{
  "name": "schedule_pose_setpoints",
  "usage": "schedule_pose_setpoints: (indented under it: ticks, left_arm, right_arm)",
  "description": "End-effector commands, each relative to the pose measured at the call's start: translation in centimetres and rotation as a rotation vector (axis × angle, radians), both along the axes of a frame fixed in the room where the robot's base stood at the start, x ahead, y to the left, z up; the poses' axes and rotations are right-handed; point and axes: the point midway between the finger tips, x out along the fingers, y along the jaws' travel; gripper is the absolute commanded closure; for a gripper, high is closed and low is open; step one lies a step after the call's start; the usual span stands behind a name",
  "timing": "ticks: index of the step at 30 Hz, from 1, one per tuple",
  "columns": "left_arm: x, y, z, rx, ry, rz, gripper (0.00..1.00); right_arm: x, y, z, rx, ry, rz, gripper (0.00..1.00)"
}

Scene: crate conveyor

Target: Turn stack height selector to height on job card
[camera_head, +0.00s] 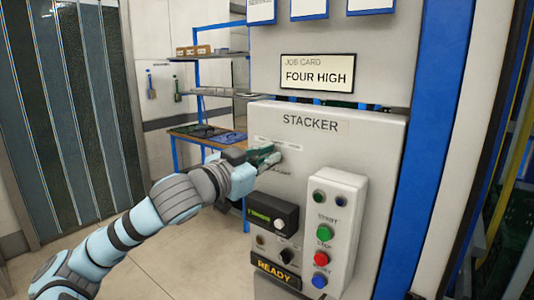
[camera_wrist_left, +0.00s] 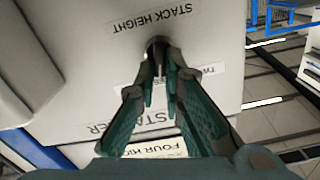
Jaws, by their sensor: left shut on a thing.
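The stacker panel (camera_head: 350,150) carries the stack height selector, a dark knob (camera_wrist_left: 157,46) in the left wrist view. My left gripper (camera_head: 270,157) is shut on this knob, with its green fingers (camera_wrist_left: 160,75) on either side. A thin pale mark shows on the knob between the fingertips, but I cannot tell its setting. The STACK HEIGHT label (camera_wrist_left: 155,17) appears upside down beside the knob. A label starting "TW" (camera_wrist_left: 213,70) is partly visible; another is mostly hidden behind the fingers. The job card (camera_head: 317,75) above the panel reads FOUR HIGH. My right gripper is not in view.
A button box (camera_head: 334,205) with green, red and blue buttons projects at the panel's right. Below the knob are a small display unit (camera_head: 270,213) and a lit READY sign (camera_head: 275,272). A blue post (camera_head: 432,150) stands right; shelving (camera_head: 210,92) stands behind left.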

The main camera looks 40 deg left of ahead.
Motion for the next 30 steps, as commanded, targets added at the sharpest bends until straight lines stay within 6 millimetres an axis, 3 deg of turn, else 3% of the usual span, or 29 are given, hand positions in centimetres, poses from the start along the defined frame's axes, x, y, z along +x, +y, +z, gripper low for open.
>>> schedule_pose_setpoints:
  ticks: [15,30]
  left_arm:
    - [0.0,-0.5,-0.2,0.402,0.013,-0.002,1.00]
    - [0.0,-0.6,-0.4,0.533,0.014,-0.001,1.00]
  right_arm:
    - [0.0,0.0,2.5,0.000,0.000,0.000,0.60]
    - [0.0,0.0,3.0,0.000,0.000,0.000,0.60]
